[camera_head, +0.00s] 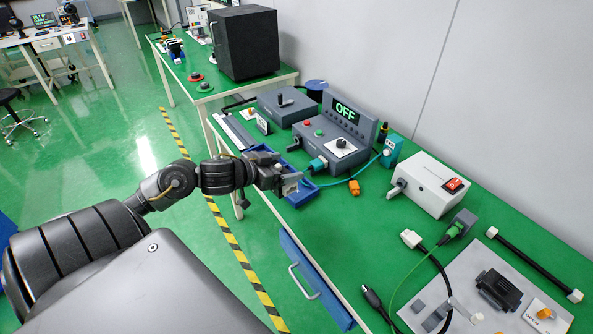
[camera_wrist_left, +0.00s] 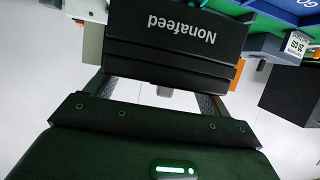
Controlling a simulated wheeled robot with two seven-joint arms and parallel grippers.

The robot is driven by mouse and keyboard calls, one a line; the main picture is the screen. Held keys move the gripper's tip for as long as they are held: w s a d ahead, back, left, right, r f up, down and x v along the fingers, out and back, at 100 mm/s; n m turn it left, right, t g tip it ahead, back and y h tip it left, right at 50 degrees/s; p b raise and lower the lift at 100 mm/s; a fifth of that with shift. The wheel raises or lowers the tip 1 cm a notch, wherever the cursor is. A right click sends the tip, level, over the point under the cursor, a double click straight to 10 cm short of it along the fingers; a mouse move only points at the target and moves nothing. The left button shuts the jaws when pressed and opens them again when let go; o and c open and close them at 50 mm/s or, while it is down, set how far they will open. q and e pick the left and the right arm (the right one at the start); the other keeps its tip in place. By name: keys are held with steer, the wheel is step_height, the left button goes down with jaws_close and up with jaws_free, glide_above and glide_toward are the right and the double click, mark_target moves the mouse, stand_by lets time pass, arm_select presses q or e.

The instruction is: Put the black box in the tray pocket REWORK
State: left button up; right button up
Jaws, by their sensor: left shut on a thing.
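My left gripper (camera_head: 286,183) is over the blue tray (camera_head: 303,197) on the green bench. In the left wrist view the left gripper (camera_wrist_left: 155,90) is shut on a black box (camera_wrist_left: 178,62) with "Nonafeed" printed on it, upside down in that view. The box covers much of what lies beyond it. In the head view the held box is hard to tell from the dark gripper. Part of a blue surface (camera_wrist_left: 285,10) with white letters shows at the wrist view's top right. No REWORK label can be read. My right gripper is not in view.
A grey control unit with an OFF display (camera_head: 345,112) stands behind the tray. An orange connector (camera_head: 354,187) and a white power unit (camera_head: 430,184) are to the right. A large black cabinet (camera_head: 245,42) stands farther back.

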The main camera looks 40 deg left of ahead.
arm_select(q)
steer(key=w+a+f, duration=0.1)
steer(key=w+f, duration=0.2)
steer(key=w+a+f, duration=0.2)
steer(key=w+f, duration=0.1)
steer(key=w, duration=0.1)
steer(key=w+a+f, duration=0.1)
steer(key=w+f, duration=0.2)
steer(key=w, duration=0.1)
steer(key=shift+w+a, duration=0.15)
steer(key=shift+a, duration=0.25)
steer(key=shift+w+a+f, duration=0.1)
steer(key=shift+w+f, duration=0.1)
steer(key=shift+f, duration=0.1)
step_height(320, 180, down, 2)
steer(key=shift+f, duration=0.45)
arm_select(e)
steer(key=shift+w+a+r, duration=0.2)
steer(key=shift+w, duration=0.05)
arm_select(q)
steer(key=shift+f, duration=0.1)
steer(key=o, duration=0.9)
steer(key=shift+o, duration=0.5)
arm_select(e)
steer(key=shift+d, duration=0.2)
